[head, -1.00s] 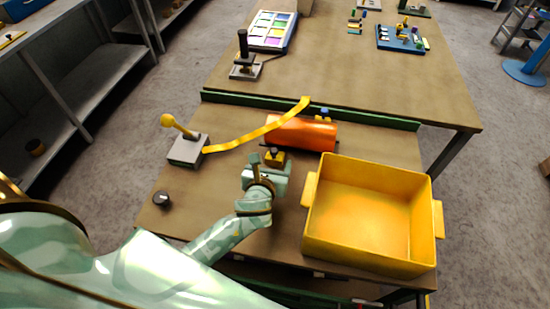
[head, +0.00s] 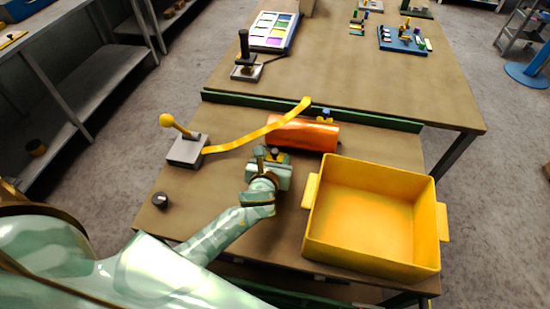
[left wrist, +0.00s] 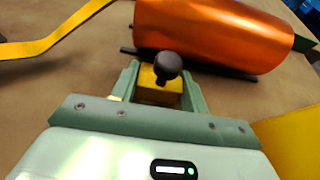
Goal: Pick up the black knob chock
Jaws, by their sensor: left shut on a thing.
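The black knob chock is a small yellow block with a round black knob (left wrist: 167,66) on top, close to the near side of the orange foil roll. My left gripper (head: 268,158) has its two fingers on either side of the yellow block and is shut on it. In the left wrist view the fingers (left wrist: 158,85) grip the block's sides, with the knob standing up between them. In the head view the gripper hides most of the chock. I cannot tell whether it is clear of the table. My right gripper is not in view.
The orange roll (head: 304,133) lies just beyond, with a yellow strip (head: 250,137) running left from it. A blue-knobbed piece (head: 326,115) is behind it. A yellow bin (head: 370,215) stands right, a yellow-knobbed lever (head: 186,150) left, and a small dark knob (head: 160,200) near left.

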